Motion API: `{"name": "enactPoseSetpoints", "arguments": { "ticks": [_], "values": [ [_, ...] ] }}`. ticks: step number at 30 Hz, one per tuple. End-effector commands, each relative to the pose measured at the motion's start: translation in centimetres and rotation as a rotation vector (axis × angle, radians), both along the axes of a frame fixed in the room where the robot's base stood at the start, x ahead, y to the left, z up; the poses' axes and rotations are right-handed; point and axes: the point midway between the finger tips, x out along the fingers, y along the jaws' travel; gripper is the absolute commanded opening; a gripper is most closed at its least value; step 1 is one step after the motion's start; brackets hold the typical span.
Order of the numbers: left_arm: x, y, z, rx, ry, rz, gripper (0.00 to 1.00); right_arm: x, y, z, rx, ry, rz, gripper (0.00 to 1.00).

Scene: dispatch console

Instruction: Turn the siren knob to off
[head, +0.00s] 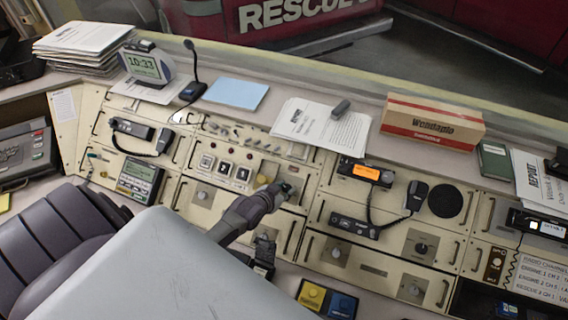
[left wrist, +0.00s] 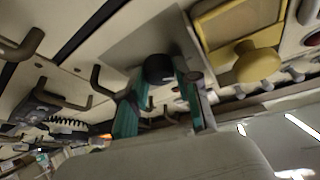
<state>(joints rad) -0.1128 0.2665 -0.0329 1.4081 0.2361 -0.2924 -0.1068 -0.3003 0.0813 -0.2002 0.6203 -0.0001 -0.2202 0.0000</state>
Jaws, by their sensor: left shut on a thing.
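My left gripper (head: 285,190) reaches in over the console's middle panel, at a small plate right of a yellow knob. In the left wrist view its two green-padded fingers (left wrist: 160,100) are shut on a small black knob (left wrist: 158,68), one finger on each side. The knob stands out from a pale square plate (left wrist: 140,42). I take it as the siren knob, but no label or pointer mark on it is readable. In the head view the gripper mostly hides this knob. My right gripper is not in view.
The yellow mushroom-shaped knob (left wrist: 255,62) is close beside the gripper. Square buttons (head: 224,170) lie to its left. A radio handset (head: 417,196) with its cord and other plate-mounted knobs (head: 421,247) lie to the right. Curved handles (left wrist: 90,85) stick out from the panels.

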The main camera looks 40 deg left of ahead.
Motion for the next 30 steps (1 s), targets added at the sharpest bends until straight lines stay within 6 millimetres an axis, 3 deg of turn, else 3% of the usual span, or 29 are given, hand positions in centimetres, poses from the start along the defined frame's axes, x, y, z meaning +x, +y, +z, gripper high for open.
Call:
{"name": "enactPoseSetpoints", "arguments": {
  "ticks": [5,6,10,22,30],
  "values": [
    [-0.1,-0.1,-0.2,-0.003,0.004,0.000,0.00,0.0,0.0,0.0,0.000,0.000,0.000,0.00],
    [-0.1,-0.1,-0.2,-0.003,0.004,0.000,0.33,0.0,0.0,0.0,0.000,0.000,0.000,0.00],
    [-0.1,-0.1,-0.1,-0.003,0.003,0.000,0.55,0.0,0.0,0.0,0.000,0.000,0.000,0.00],
    [-0.5,0.0,0.2,0.000,0.001,-0.001,0.56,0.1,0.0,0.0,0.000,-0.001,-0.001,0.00],
    [-4.2,-0.1,2.5,-0.001,0.002,-0.001,0.56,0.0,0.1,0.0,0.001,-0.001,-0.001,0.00]
  ]
}}
